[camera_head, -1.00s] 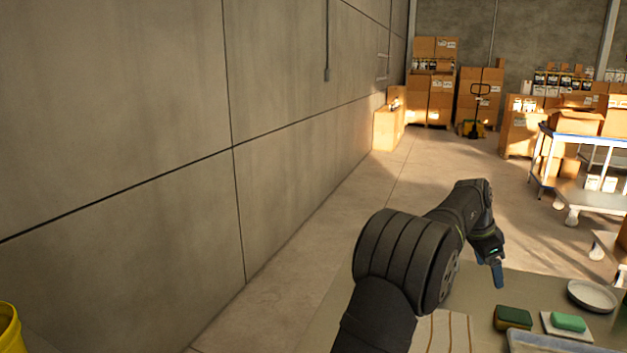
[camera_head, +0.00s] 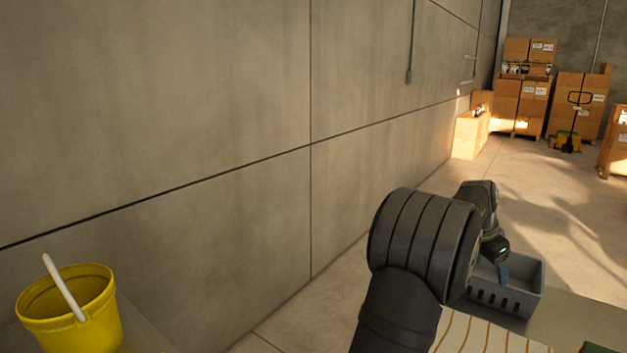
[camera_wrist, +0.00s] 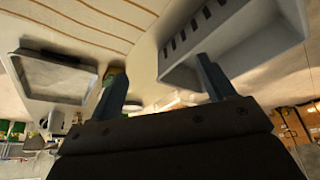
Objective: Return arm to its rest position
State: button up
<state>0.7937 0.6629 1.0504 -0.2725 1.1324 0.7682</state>
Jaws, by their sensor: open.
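My gripper (camera_wrist: 162,88) is open and its two blue-grey fingers are apart, with nothing held between them in the wrist view. In the head view my black arm reaches forward from the bottom, and the gripper (camera_head: 503,272) hangs by the slotted grey basket (camera_head: 517,304), overlapping it in the picture. I cannot tell whether they touch. The basket also shows at the upper right of the wrist view (camera_wrist: 245,50), beside the right finger.
A rectangular tray (camera_wrist: 52,78) lies to the left in the wrist view. The table (camera_head: 590,316) carries a striped board (camera_head: 480,335). A yellow bucket (camera_head: 68,318) stands at lower left by the concrete wall (camera_head: 200,120). Boxes (camera_head: 520,103) are far off.

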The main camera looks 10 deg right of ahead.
jog(key=w+a+n+t, duration=0.1)
jog(key=w+a+n, duration=0.1)
jog(key=w+a, duration=0.2)
jog(key=shift+w+a, duration=0.2)
jog(key=shift+a, duration=1.05)
